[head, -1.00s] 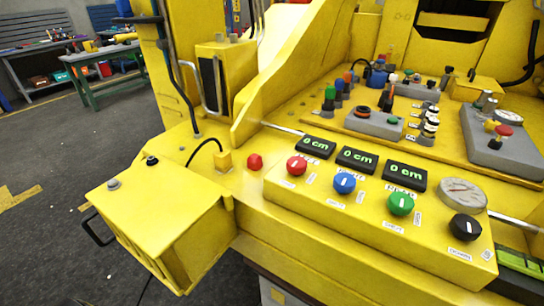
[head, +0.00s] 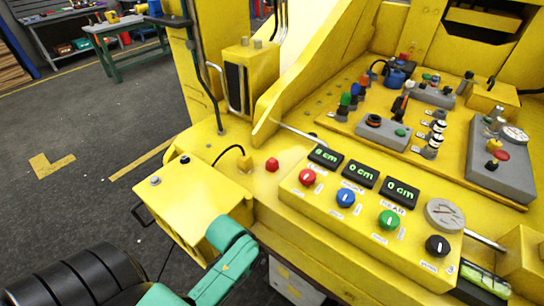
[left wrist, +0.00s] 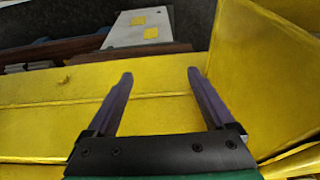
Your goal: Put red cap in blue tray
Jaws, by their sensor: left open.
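The red cap (head: 272,164) stands on the yellow machine ledge in the head view, left of the control panel's red knob. My left gripper (left wrist: 160,75) is open and empty in the left wrist view, with its two dark fingers over a yellow machine surface. The red cap does not show in that wrist view. In the head view my left arm reaches in at the bottom left, below the ledge; its fingers cannot be made out there. I cannot make out a blue tray in either view. My right gripper is not in view.
The yellow control panel (head: 360,215) with knobs and displays lies right of the cap. A yellow box (head: 190,200) juts out at the left. A white box with yellow marks (head: 292,283) is low under the ledge. Open floor (head: 70,200) lies to the left.

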